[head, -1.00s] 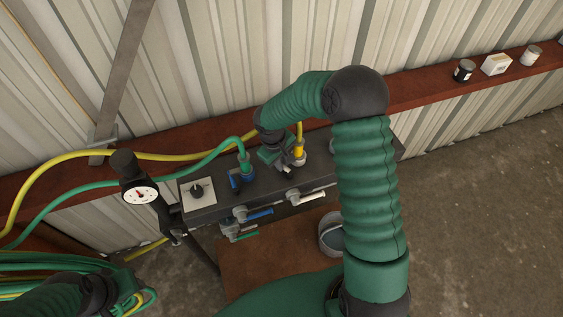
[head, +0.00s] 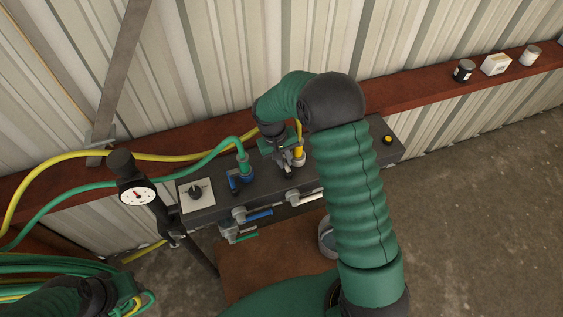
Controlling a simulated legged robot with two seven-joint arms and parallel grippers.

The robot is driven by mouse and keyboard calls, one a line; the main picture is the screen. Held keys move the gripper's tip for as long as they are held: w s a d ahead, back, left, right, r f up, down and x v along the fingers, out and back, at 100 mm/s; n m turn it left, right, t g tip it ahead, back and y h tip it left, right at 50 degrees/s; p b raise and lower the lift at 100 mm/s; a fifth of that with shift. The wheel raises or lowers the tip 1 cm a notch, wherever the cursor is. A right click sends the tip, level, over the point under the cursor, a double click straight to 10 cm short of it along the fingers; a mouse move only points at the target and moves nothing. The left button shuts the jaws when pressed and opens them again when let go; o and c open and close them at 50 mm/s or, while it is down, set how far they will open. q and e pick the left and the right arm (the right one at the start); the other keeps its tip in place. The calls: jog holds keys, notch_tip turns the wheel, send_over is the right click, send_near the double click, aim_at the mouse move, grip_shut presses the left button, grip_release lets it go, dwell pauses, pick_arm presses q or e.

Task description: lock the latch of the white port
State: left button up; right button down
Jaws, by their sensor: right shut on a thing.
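The dark manifold box (head: 215,207) sits against the red beam. The white port (head: 299,160), with the yellow hose's end in it, is on the box top. My right gripper (head: 286,161) points down at the left side of this port, close against it. It is shut on the port's latch, which the fingers mostly hide, so I cannot tell the latch's exact angle. A blue port (head: 247,175) with a blue latch and the green hose stands to the left.
A pressure gauge (head: 138,196) and a knob plate (head: 197,194) are at the left. Valves with blue (head: 259,215) and white (head: 309,199) handles stick out in front. Small containers stand farther right on the beam.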

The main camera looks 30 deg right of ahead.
jog(key=c, duration=1.4)
grip_release()
jog(key=shift+s+f, duration=0.2)
jog(key=shift+s, duration=0.05)
jog(key=shift+w+r, duration=0.1)
